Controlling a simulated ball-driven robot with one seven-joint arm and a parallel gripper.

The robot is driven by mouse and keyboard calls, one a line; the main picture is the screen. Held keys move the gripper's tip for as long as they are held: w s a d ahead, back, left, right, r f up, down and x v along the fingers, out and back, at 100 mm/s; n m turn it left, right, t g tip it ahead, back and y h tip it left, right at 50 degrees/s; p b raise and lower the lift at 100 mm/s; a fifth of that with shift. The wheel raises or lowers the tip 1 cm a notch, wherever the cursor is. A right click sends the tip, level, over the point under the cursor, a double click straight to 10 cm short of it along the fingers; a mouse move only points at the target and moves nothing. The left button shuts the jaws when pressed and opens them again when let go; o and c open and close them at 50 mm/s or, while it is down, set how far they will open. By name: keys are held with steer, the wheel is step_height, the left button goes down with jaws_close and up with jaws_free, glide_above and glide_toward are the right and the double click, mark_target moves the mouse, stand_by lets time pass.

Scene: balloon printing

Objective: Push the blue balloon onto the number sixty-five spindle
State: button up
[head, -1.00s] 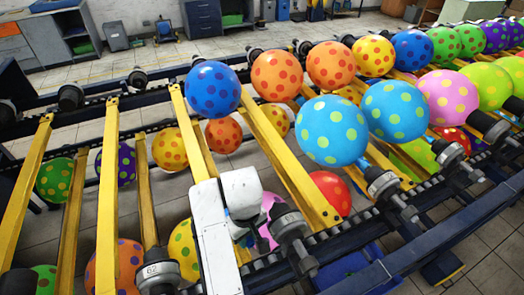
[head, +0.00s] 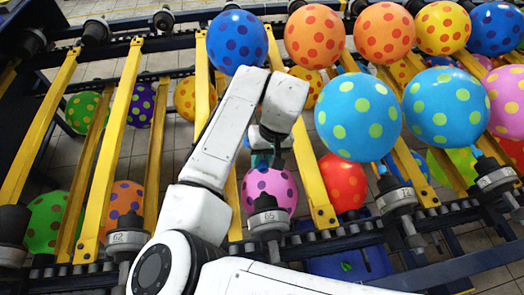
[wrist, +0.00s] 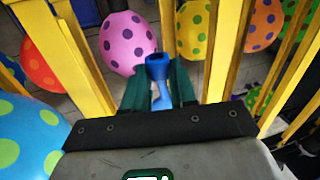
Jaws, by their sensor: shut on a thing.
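My gripper (wrist: 159,88), with dark green fingers, is shut on a limp, uninflated blue balloon (wrist: 157,68), whose rolled end shows between and beyond the fingertips in the wrist view. In the head view my gripper (head: 270,146) hangs below my white arm, partly hidden by it, with a bit of the blue balloon (head: 262,160) showing. The number sixty-five spindle (head: 268,220) is a grey collar marked 65 on the near rail, below the gripper in the picture and apart from it. I cannot make out this spindle in the wrist view.
A pink dotted balloon (head: 269,190) sits just behind the sixty-five spindle. Yellow bars (head: 313,178) run on both sides. Spindle 62 (head: 127,240) is to the left, and another spindle (head: 397,198) is to the right. Large light-blue balloons (head: 357,117) crowd the right.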

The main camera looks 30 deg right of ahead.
steer(key=shift+a+r+m+y, duration=0.15)
steer(key=shift+r+m+y, duration=0.2)
steer(key=shift+r, duration=0.5)
steer(key=shift+f, duration=0.1)
steer(key=f+b, duration=0.4)
steer(key=f, duration=0.1)
steer(key=shift+s+a+b, duration=0.15)
steer(key=shift+s+b, duration=0.1)
steer(key=shift+b, duration=0.1)
steer(key=shift+s+a+r+p, duration=0.1)
steer(key=shift+s+a+p, duration=0.2)
steer(key=shift+s+p, duration=0.35)
steer(key=shift+s+a+r+p, duration=0.1)
steer(key=shift+s+a+p, duration=0.3)
steer(key=shift+s, duration=0.4)
steer(key=shift+d, duration=0.1)
steer(key=shift+p, duration=0.3)
steer(key=shift+s+a+p, duration=0.25)
steer(key=shift+s+p, duration=0.1)
steer(key=shift+s, duration=0.25)
